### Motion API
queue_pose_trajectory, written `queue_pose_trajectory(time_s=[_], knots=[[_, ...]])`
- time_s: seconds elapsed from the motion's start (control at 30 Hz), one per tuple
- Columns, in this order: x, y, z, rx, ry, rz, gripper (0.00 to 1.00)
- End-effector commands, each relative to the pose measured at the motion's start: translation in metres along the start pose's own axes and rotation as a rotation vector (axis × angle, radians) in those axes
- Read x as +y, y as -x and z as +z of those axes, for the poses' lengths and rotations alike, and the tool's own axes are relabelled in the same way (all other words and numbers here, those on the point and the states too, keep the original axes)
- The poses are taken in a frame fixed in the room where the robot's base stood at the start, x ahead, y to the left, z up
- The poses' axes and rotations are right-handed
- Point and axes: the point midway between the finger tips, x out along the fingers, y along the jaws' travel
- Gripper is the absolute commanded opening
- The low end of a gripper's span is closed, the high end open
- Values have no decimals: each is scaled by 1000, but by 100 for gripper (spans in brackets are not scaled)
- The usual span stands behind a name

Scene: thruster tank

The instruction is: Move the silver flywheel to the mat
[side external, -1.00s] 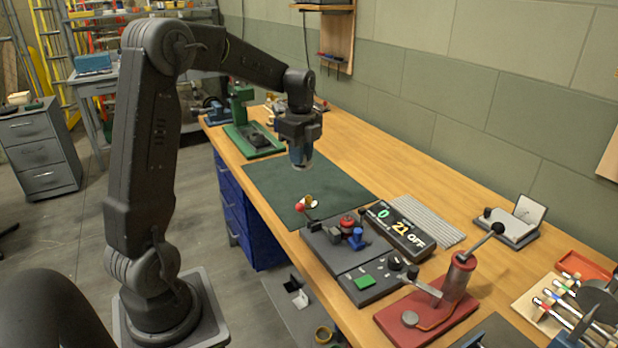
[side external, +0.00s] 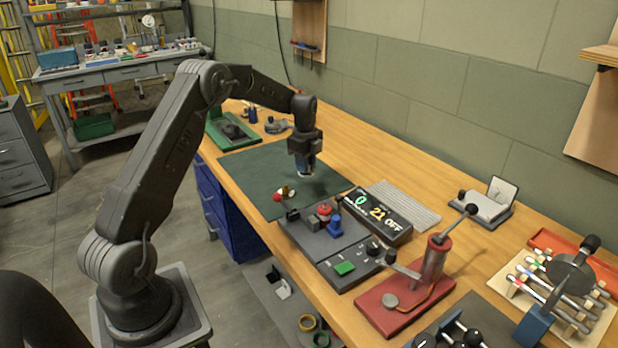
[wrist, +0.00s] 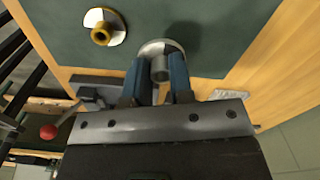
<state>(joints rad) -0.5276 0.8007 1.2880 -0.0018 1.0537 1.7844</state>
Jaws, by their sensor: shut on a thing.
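My gripper (side external: 304,166) is shut on the silver flywheel, over the right part of the dark green mat (side external: 245,170). In the wrist view, the blue fingers of my gripper (wrist: 159,72) close around the flywheel's grey hub, and the silver flywheel (wrist: 160,46) shows as a pale disc beyond the fingertips. Its shadow falls on the mat beside it, so it looks close above the surface; I cannot tell whether it touches. In the side view the fingers mostly hide it.
A grey control unit (side external: 330,240) and a display box (side external: 377,217) stand in front. A red lever press (side external: 420,290) is further right. The mat's left part is clear.

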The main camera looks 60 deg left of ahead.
Motion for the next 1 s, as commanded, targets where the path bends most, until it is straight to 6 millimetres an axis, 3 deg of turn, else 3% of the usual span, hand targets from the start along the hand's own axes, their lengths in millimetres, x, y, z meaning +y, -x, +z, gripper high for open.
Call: queue_pose_trajectory(time_s=[0.27,0.5,0.9,0.93,1.0], knots=[[-8,-15,-11,0,1,1,0],[-8,-46,-11,0,1,2,0],[-8,-52,-10,0,1,0,0],[-8,-51,-10,0,1,0,24],[-8,-51,-10,0,1,0,31]])
